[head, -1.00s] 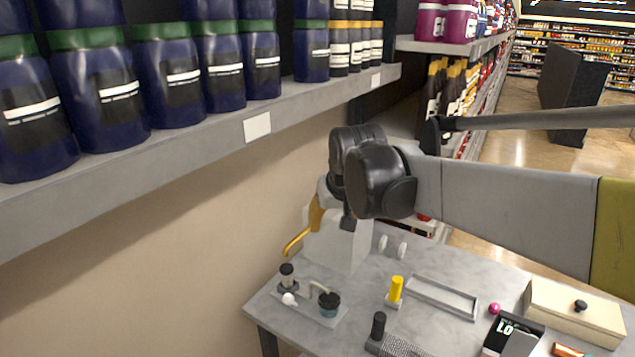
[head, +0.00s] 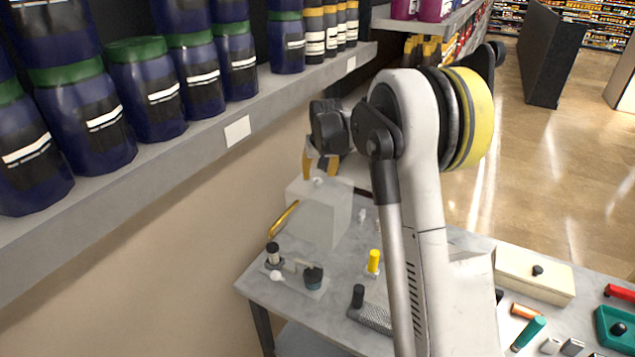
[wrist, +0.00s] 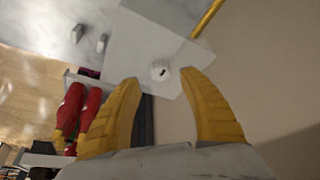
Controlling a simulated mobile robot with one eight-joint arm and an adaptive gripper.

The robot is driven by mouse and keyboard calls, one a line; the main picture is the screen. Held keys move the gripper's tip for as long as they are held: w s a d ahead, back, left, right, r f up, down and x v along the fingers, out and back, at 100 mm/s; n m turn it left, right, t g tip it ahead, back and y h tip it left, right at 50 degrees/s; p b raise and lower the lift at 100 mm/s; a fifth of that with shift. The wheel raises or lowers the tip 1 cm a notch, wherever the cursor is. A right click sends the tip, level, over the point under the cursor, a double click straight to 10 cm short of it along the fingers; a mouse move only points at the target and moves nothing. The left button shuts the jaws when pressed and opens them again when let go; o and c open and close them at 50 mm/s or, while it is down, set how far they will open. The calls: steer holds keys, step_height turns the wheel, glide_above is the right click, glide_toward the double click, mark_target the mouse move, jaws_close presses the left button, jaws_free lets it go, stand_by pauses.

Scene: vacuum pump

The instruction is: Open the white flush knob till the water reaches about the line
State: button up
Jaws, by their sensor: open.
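The white flush knob (wrist: 160,70) is a small round cap with a dark slot on top of a pale box (wrist: 130,42). In the head view the knob (head: 318,181) shows just below my fingers, on the box (head: 322,215) at the table's back. My gripper (head: 320,170) is open above the box, its yellow fingers pointing down. In the wrist view the gripper (wrist: 165,75) has its fingers spread, with the knob showing between their tips; contact is not evident. No water or level line can be made out.
A yellow pipe (head: 283,218) sticks out beside the box. The table (head: 345,275) holds a black-knobbed fixture (head: 313,278), a yellow knob (head: 374,260) and a cream box (head: 535,275). A shelf of blue jars (head: 170,90) runs along the left.

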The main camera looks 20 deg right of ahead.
mark_target(318, 180)
steer(key=x, duration=0.4)
steer(key=shift+w+f, duration=0.2)
steer(key=shift+f, duration=0.1)
jaws_close()
